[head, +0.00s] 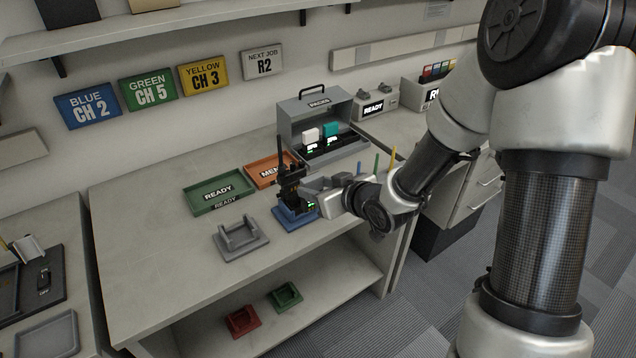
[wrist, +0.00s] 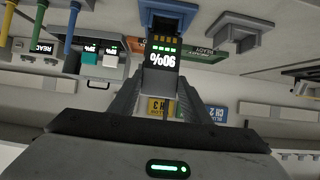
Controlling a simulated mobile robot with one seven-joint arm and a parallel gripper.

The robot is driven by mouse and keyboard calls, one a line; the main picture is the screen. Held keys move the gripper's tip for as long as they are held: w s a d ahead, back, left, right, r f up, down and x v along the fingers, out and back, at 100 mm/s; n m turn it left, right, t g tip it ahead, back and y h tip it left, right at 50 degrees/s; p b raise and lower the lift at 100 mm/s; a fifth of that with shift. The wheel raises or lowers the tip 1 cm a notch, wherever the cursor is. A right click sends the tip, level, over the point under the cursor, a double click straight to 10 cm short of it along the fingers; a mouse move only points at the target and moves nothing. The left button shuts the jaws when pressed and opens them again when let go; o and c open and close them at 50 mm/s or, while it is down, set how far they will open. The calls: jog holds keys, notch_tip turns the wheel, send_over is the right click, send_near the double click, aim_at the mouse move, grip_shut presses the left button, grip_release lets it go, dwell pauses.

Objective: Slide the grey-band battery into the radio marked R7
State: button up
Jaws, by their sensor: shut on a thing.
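A black radio (head: 288,178) with an upright antenna stands in a blue cradle (head: 296,220) on the bench. Its marking cannot be read. The blue cradle also shows at the top of the wrist view (wrist: 168,8). My gripper (head: 312,192) is at the right side of the radio. In the wrist view my gripper (wrist: 158,88) is shut on a dark battery (wrist: 161,60), which reads 90% upside down, with green bars and gold contacts. The battery's far end points at the blue cradle.
A green READY tray (head: 218,192) and an orange tray (head: 268,172) lie behind left. An empty grey cradle (head: 240,238) is in front left. A grey case (head: 318,112) holds white and teal packs. Thin upright coloured rods (head: 391,160) stand right of the gripper.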

jog(key=shift+r+b+x, duration=0.2)
jog(key=shift+b+x, duration=0.9)
jog(key=shift+x, duration=1)
jog(key=shift+w+a+f, duration=0.1)
jog(key=shift+w+a, duration=0.35)
jog(key=shift+w, duration=0.2)
jog(key=shift+b+x, duration=0.55)
jog(key=shift+x, duration=0.35)
jog(key=shift+f+b, duration=2.35)
jog(key=shift+b, duration=0.1)
jog(key=o, duration=1.1)
jog(key=shift+o, duration=0.2)
jog(key=p, duration=0.5)
send_near(314, 185)
jog(key=f, duration=0.3)
jog(key=shift+s+d+f, duration=0.3)
jog(key=shift+s+d, duration=0.05)
jog(key=shift+s, duration=0.05)
